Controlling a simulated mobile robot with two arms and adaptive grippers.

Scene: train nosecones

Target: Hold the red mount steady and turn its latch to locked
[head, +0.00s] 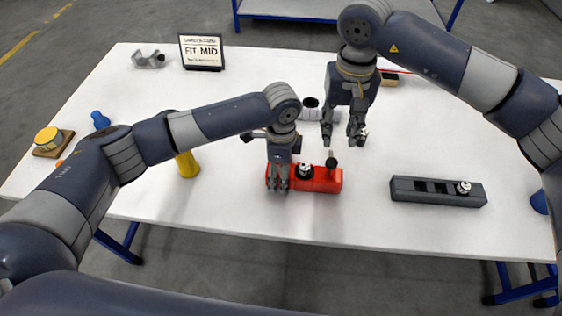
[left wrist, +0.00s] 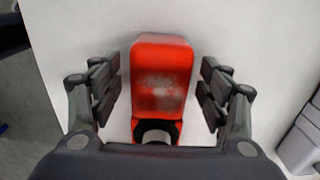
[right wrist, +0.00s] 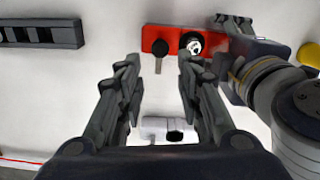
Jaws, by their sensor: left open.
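The red mount (head: 322,180) lies near the table's front middle, with a round black-and-silver fitting (head: 304,171) on top. Its latch (head: 331,162) is a black knob with a short lever; in the right wrist view the latch (right wrist: 160,48) lever points down, across the mount's length. My left gripper (head: 279,186) is over the mount's left end. In the left wrist view its open fingers stand either side of the red mount (left wrist: 160,65), with gaps showing. My right gripper (head: 341,138) is open and empty, behind and above the mount's right part.
A dark slotted rack (head: 438,196) lies to the right. A white cylinder (right wrist: 158,127) is behind the mount, near my right gripper. A yellow cone (head: 187,163) stands left. A sign (head: 201,52) and grey bracket (head: 149,60) stand at the back left.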

